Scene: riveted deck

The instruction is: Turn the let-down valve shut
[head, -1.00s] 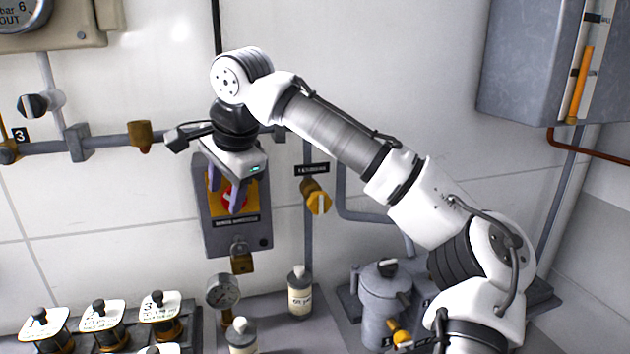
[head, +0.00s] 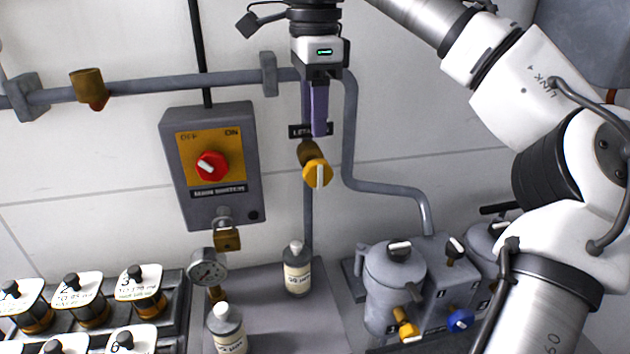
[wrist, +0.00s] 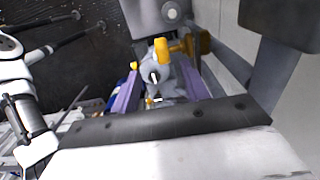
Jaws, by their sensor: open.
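The let-down valve has a yellow round knob with a pale bar across its face, set on a brass body (head: 318,173). It sits on a vertical grey pipe below a black label, partly covered by my gripper. The pale bar stands near upright in the head view. My gripper (head: 319,122) points down, with its purple fingers just above the knob and apparently apart from it. In the wrist view, a yellow knob on a brass body (wrist: 176,50) shows beyond my gripper (wrist: 160,75), whose two purple fingers stand apart with nothing between them.
A grey switch box (head: 213,165) with a red knob and a padlock is left of the valve. A grey pipe (head: 385,188) bends down to its right. Below are a gauge (head: 208,268), bottles (head: 297,270), a grey pot (head: 393,280) and several labelled jars (head: 82,298).

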